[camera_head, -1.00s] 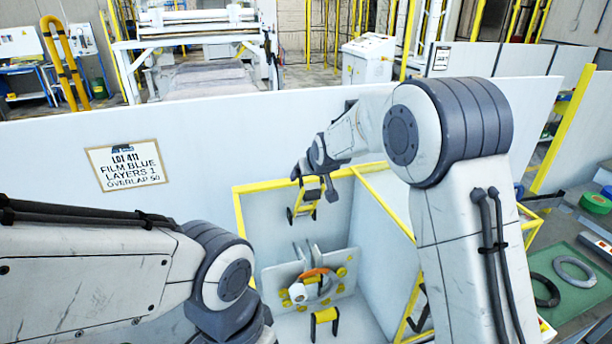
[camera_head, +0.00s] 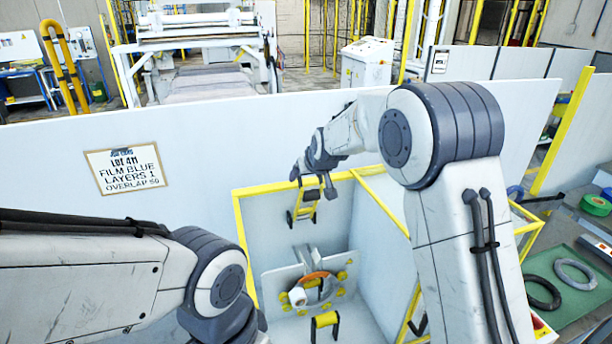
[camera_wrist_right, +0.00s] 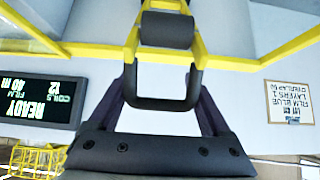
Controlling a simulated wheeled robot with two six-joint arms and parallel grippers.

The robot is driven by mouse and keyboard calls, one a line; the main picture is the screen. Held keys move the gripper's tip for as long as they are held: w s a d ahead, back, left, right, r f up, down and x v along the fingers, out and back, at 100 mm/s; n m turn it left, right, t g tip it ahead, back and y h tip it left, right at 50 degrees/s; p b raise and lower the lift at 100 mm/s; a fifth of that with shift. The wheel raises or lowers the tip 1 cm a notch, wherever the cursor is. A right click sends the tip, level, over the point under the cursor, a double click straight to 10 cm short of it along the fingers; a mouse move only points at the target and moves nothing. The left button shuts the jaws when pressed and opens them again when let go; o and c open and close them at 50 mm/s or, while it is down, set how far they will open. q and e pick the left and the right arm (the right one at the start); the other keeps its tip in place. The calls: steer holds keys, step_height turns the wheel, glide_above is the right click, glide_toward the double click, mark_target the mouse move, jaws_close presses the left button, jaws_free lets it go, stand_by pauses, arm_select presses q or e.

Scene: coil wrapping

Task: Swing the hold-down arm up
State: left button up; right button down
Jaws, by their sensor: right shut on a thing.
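The yellow hold-down arm (camera_head: 303,208) stands raised at the back wall of the yellow-edged wrapping cell in the head view. The right wrist view shows its yellow fork (camera_wrist_right: 129,45), a dark roller and a dark loop handle (camera_wrist_right: 165,103). My right gripper (camera_head: 313,183) is at the top of this arm. In the right wrist view my right gripper (camera_wrist_right: 160,82) has a finger on each side of the loop handle and is shut on it. My left gripper is out of view; only my left arm shows.
Below are a plate with an orange ring (camera_head: 318,278) and yellow rollers, and a yellow block (camera_head: 325,320). Yellow rails (camera_head: 243,235) edge the cell. A green mat (camera_head: 562,285) with grey and black rings lies right. A READY display (camera_wrist_right: 38,102) shows in the wrist view.

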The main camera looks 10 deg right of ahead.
steer(key=shift+d+f, duration=0.2)
steer(key=shift+f, duration=0.1)
stand_by(0.4)
steer(key=shift+c, duration=0.2)
jaws_free()
steer(key=b+v, duration=0.4)
steer(key=v, duration=0.6)
steer(key=shift+r, duration=0.25)
steer(key=shift+s+b, duration=0.1)
steer(key=shift+b, duration=0.2)
